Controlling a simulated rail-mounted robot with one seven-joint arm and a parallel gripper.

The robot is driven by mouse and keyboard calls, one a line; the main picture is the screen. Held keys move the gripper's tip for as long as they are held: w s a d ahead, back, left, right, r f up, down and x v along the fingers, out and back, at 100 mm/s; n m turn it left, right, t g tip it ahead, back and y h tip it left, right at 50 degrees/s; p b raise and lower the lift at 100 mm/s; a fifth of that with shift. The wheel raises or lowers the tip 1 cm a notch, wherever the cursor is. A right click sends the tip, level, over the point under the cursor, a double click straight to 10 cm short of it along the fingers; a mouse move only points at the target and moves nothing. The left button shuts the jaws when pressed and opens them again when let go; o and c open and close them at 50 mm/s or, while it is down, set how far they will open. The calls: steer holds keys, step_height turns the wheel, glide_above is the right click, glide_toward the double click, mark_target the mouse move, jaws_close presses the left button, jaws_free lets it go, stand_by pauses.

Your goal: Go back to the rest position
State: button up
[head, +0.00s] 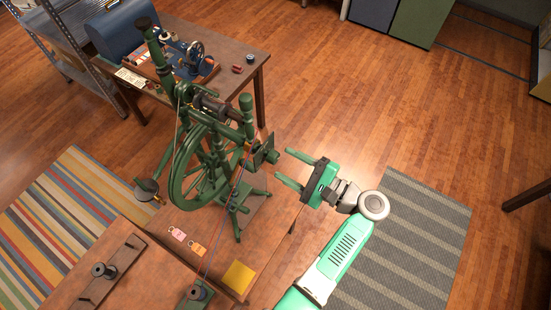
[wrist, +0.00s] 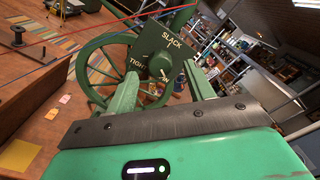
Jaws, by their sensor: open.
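My gripper (head: 283,167) is open and empty in the head view, just right of the green spinning wheel (head: 196,160). Its two green fingers point left at the wheel's tension knob (head: 272,157), with a small gap in the picture. In the wrist view the green knob (wrist: 160,65) shows beyond and between the fingers (wrist: 163,90). Behind it is a dark green plate (wrist: 166,42) marked SLACK and TIGHTEN, the latter partly covered by the knob. Whether the fingers touch the knob cannot be told.
Colored yarns run across to the wheel. Open floor and a grey striped rug (head: 425,230) lie to the right.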

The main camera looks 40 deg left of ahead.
steer(key=shift+v, duration=1.2)
